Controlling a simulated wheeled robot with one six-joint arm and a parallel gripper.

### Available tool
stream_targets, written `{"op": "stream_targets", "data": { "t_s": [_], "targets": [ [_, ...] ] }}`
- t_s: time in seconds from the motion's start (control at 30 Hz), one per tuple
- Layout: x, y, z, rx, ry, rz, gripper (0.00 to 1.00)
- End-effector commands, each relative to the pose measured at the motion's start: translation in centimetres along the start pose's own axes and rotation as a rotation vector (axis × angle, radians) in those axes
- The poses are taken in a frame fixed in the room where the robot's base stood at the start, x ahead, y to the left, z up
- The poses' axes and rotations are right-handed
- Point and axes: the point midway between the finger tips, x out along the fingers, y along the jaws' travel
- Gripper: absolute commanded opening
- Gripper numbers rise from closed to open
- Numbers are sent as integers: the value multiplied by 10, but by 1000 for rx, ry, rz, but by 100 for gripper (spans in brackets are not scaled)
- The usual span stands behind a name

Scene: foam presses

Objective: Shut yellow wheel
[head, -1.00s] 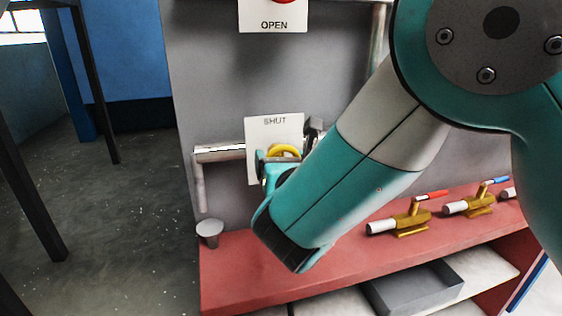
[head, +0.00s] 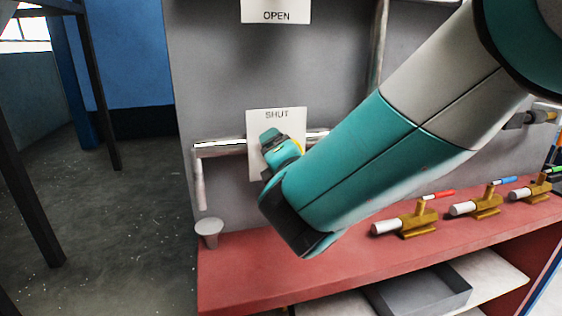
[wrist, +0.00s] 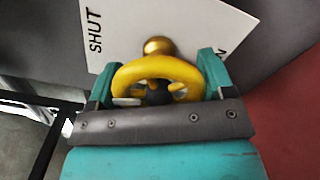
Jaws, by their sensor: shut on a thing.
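The yellow wheel (wrist: 158,68) sits between the two teal fingers of my gripper (wrist: 157,80) in the wrist view. My gripper is shut on it, one finger at each side of the rim. In the head view only a sliver of the yellow wheel (head: 297,146) shows behind my gripper (head: 280,147). A brass knob (wrist: 159,46) shows just beyond the rim. A white sign reading SHUT (head: 290,117) is on the grey panel behind the wheel, and it fills much of the wrist view's top (wrist: 130,22). Most of the valve body is hidden.
A metal pipe (head: 220,150) runs across the panel and bends down above a grey cup (head: 209,231). A red bench (head: 340,260) holds several brass valves (head: 412,222) with coloured handles. A grey tray (head: 425,292) lies below. An OPEN sign (head: 276,12) is higher up.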

Motion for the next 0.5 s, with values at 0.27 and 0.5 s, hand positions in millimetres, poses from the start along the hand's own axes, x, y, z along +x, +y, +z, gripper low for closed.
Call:
{"op": "stream_targets", "data": {
  "t_s": [0.27, 0.5],
  "targets": [
    [0, -1, 0, 195, -1, 0, 51],
    [0, 0, 0, 290, -2, -1, 51]
  ]
}}
